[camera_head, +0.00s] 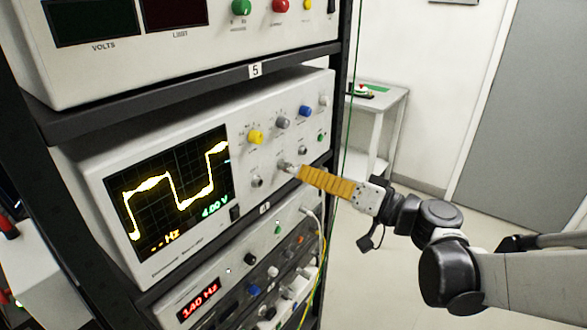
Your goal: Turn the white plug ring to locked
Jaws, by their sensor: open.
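My gripper (300,173) has long orange ribbed fingers and reaches in from the right to the oscilloscope (85,172) front. Its fingertips are at a small pale metallic connector (286,166) on the lower right of that panel. The fingertips partly cover it, and I cannot tell whether they touch it. The gripper is open, though the gap between the fingers is hard to see from this side. A white plug (306,210) with a pale cable sits in the instrument below. I cannot make out a ring marking or its locked position.
Yellow (256,137), grey (283,123) and blue (305,111) knobs sit just above the fingertips. A bare socket (257,182) lies to their left. A dark rack post (340,120) stands at the right edge of the instruments. A white side table (395,105) stands behind.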

